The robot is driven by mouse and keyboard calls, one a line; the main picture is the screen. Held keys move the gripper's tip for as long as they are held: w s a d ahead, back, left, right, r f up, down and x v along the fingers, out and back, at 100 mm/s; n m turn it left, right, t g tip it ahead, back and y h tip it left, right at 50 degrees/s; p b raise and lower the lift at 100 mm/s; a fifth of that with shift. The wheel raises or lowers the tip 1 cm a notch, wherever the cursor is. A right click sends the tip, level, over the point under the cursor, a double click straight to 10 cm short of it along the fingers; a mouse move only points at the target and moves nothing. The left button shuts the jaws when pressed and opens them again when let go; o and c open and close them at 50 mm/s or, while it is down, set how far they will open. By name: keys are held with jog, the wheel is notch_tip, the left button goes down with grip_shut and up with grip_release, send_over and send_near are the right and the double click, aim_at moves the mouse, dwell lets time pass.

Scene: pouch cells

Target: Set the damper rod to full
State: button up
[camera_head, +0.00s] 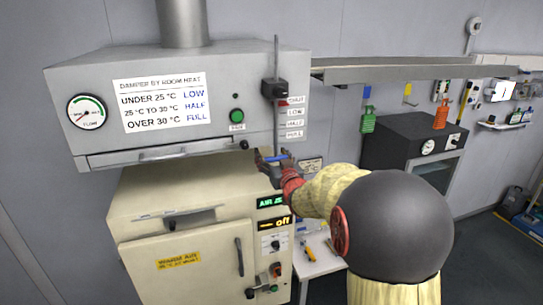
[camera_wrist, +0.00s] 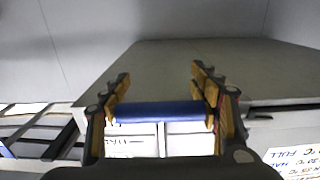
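The damper rod (camera_head: 276,56) stands upright on the front of the grey hood, through a black block (camera_head: 270,89). Beside it the labels SHUT, LOW, HALF and FULL (camera_head: 294,134) run downward. A small red mark (camera_head: 283,102) sits beside the SHUT label. A blue bar handle (camera_head: 279,158) is below the hood's lower edge. My gripper (camera_head: 274,158) is at this handle. In the wrist view the blue bar (camera_wrist: 160,111) spans between my two widely spaced fingers (camera_wrist: 161,98). Its ends meet or overlap the finger pads; firm contact cannot be told.
The hood carries a sign (camera_head: 163,103) that gives FULL for over 30 °C, a gauge (camera_head: 87,112) and a green button (camera_head: 237,116). A cream oven (camera_head: 150,225) stands close below my gripper. A shelf (camera_head: 400,72) and a dark oven (camera_head: 400,145) are at right.

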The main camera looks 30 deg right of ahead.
jog(key=c, duration=1.4)
grip_shut()
